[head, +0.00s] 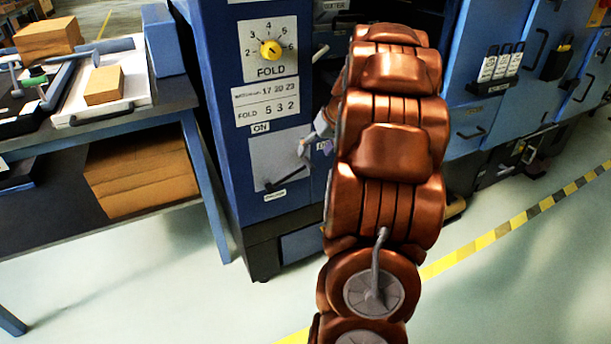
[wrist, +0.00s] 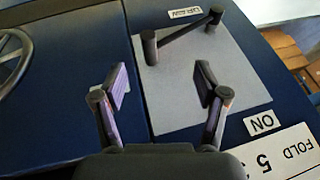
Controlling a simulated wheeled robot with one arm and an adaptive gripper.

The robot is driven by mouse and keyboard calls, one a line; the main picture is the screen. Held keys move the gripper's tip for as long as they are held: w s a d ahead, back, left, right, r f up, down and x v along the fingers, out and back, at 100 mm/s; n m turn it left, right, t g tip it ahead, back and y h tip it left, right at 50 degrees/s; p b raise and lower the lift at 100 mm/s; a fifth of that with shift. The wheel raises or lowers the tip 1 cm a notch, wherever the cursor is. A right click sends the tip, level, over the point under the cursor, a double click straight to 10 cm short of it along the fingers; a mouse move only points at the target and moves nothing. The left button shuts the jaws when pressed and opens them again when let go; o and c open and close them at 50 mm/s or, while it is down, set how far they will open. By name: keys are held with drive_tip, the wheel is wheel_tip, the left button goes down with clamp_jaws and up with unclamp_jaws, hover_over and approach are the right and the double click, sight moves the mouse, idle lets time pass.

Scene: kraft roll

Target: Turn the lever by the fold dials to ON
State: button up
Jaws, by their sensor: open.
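The lever (head: 285,178) is a dark bar on a grey plate (head: 275,155) on the blue cabinet front. It lies near the plate's lower edge, by a small label (head: 275,195), away from the ON label (head: 261,127) above. In the wrist view the lever (wrist: 182,36) runs across the top of the plate, beyond my fingertips. My gripper (wrist: 163,84) is open and empty, with one finger over the plate and the other left of it. It is small and partly hidden by my arm in the head view (head: 303,147).
The yellow fold dial (head: 271,50) and a number card (head: 272,104) are above the plate. A dark handwheel (wrist: 12,60) is at the left of the wrist view. A workbench (head: 110,140) with boxes stands left of the cabinet. Open floor (head: 130,275) lies in front.

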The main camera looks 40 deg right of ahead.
sight(306, 167)
drive_tip(key=shift+b+x, duration=1)
drive_tip(key=shift+x, duration=2.85)
drive_tip(key=shift+d, duration=0.1)
drive_tip(key=shift+s, duration=0.1)
clamp_jaws()
